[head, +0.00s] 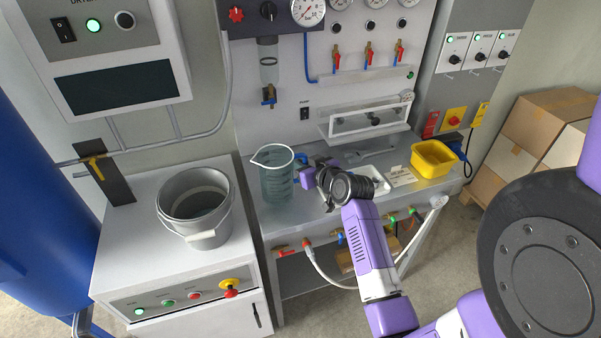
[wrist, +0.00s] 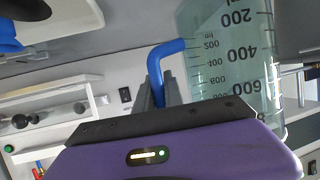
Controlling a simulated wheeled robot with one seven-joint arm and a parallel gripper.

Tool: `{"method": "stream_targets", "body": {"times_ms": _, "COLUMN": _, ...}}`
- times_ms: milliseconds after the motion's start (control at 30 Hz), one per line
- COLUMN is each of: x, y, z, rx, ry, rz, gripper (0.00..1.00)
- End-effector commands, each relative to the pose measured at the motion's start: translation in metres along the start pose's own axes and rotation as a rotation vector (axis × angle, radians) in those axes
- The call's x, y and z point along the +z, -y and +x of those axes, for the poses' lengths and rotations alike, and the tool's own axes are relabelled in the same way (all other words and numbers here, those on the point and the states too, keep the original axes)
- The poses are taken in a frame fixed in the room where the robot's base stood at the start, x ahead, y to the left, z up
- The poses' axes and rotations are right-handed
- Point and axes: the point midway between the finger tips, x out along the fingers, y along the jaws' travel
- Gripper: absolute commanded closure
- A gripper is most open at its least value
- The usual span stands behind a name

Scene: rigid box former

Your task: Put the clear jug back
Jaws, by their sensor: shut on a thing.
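The clear jug (head: 275,178) is a transparent measuring beaker with a pouring lip and dark graduations. In the head view it is upright at the left end of the grey workbench (head: 290,217); I cannot tell whether its base touches the bench. The jug also shows in the wrist view (wrist: 228,60), with its numbers and blue handle (wrist: 160,62). My gripper (head: 306,178) is at the jug's right side, shut on the blue handle. In the wrist view the dark fingers of my gripper (wrist: 158,98) close around the handle's lower part.
A grey metal bucket (head: 205,233) stands on the cabinet to the left. A yellow bin (head: 433,160) and a white tray (head: 366,182) sit on the bench to the right. A panel with gauges and red-handled valves (head: 368,60) rises behind. Cardboard boxes (head: 548,120) stand at the far right.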

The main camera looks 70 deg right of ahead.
Motion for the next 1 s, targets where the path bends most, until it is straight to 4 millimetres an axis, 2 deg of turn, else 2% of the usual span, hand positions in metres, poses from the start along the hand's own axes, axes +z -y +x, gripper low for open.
{"method": "stream_targets", "body": {"times_ms": 300, "x": 0.033, "y": 0.0, "z": 0.013, "rx": 0.0, "ry": 0.001, "rz": 0.003, "gripper": 1.0}}
{"method": "stream_targets", "body": {"times_ms": 733, "x": 0.04, "y": 0.001, "z": 0.016, "rx": -0.001, "ry": -0.001, "rz": 0.0, "gripper": 1.0}}
{"method": "stream_targets", "body": {"times_ms": 767, "x": 0.039, "y": 0.001, "z": 0.016, "rx": -0.001, "ry": 0.0, "rz": 0.0, "gripper": 0.81}}
{"method": "stream_targets", "body": {"times_ms": 833, "x": 0.038, "y": 0.0, "z": 0.015, "rx": -0.001, "ry": 0.0, "rz": 0.0, "gripper": 0.68}}
{"method": "stream_targets", "body": {"times_ms": 1000, "x": 0.038, "y": 0.0, "z": 0.015, "rx": -0.001, "ry": 0.0, "rz": 0.0, "gripper": 0.65}}
